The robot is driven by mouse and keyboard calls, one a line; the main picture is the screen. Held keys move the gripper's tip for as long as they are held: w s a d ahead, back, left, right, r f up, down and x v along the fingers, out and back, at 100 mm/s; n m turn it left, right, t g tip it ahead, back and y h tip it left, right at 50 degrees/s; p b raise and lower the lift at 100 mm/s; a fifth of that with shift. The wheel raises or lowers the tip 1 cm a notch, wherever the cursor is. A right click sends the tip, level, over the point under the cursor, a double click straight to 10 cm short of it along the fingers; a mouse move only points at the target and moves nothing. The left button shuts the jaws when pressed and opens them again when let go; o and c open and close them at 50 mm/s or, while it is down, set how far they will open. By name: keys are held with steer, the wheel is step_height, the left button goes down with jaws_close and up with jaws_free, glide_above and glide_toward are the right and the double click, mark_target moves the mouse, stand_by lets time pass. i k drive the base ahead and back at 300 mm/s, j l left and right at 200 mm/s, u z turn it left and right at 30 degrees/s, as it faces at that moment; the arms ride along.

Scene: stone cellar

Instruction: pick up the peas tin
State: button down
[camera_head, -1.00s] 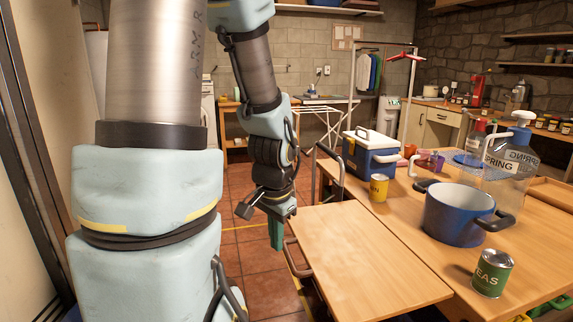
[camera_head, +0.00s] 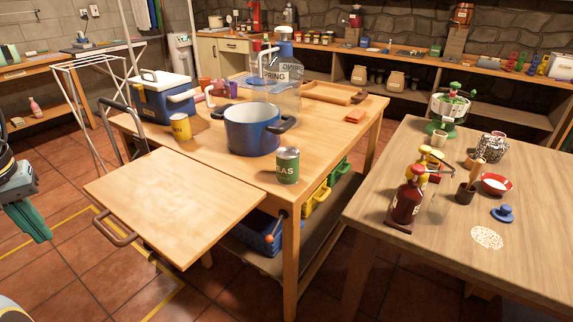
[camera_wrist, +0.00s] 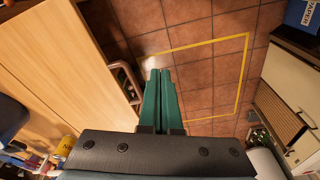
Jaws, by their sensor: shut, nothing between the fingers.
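The peas tin (camera_head: 287,165), green with a silver lid and a partly visible "EAS" label, stands upright near the front right edge of the wooden table (camera_head: 330,110). It is just in front of a blue pot (camera_head: 252,130). My gripper (camera_head: 42,238) is at the far left edge of the head view, well away from the tin and left of the table. In the wrist view my gripper (camera_wrist: 161,72) has its green fingers together and empty, pointing over the tiled floor. I do not see the peas tin in the wrist view.
A pull-out leaf (camera_head: 175,200) with a handle juts from the table towards me. A yellow tin (camera_head: 180,127), a cooler (camera_head: 163,97) and a big water jug (camera_head: 285,75) stand behind. A second table (camera_head: 450,240) is at right.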

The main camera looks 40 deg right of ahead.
mark_target(288, 159)
steer(key=u, duration=0.3)
steer(key=k+l+u, duration=0.5)
steer(key=l+u, duration=0.25)
steer(key=k+l+u, duration=0.1)
steer(key=k+l, duration=0.2)
steer(key=k, duration=0.2)
steer(key=k+l, duration=0.3)
steer(key=k, duration=0.15)
steer(key=l+u, duration=0.05)
